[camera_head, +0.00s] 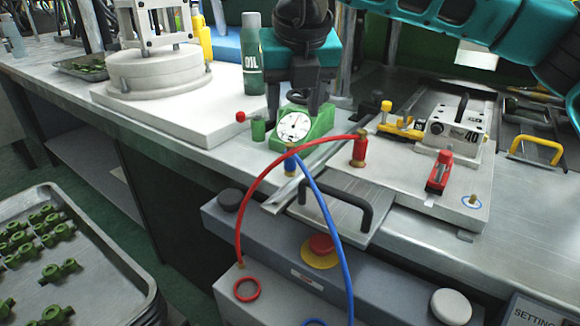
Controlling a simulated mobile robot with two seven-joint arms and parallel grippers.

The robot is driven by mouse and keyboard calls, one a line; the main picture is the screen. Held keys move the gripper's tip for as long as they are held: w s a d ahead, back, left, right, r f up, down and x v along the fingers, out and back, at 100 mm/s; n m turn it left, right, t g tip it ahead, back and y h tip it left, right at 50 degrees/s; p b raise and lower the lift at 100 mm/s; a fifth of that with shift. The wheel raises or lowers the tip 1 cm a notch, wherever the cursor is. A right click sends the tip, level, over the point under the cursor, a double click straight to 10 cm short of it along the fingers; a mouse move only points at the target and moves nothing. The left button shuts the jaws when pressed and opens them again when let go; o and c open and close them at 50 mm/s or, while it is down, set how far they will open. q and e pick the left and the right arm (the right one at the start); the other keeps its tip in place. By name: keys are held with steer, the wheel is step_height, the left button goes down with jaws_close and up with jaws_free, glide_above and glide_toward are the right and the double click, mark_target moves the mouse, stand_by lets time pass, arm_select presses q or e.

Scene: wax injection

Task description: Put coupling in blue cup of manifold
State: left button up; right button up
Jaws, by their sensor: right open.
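My right gripper (296,104) points down, open, with its dark fingers just above and behind the green block (311,138) that carries a white dial gauge (294,126). I cannot tell whether the fingers touch it. A blue coupling (291,161) on a blue hose stands in front of the gauge block. A red coupling (360,149) on a red hose stands to its right. A blue ring (315,322) is cut off at the bottom edge, beside a red ring (247,289) on the grey box; I cannot tell whether these are the manifold's cups. My left gripper is out of view.
A green oil can (251,55) stands left of my right gripper. A small green cylinder (258,129) and red knob are close by. A black handle (337,212) and red button (320,244) are in front. A tray (124,270) holds green parts at lower left.

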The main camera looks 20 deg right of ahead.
mark_target(290, 144)
steer(key=b+x, duration=0.2)
steer(key=x, duration=1)
steer(key=shift+w+d+f, duration=0.1)
steer(key=shift+w+f, duration=0.1)
steer(key=shift+f, duration=0.1)
jaws_close()
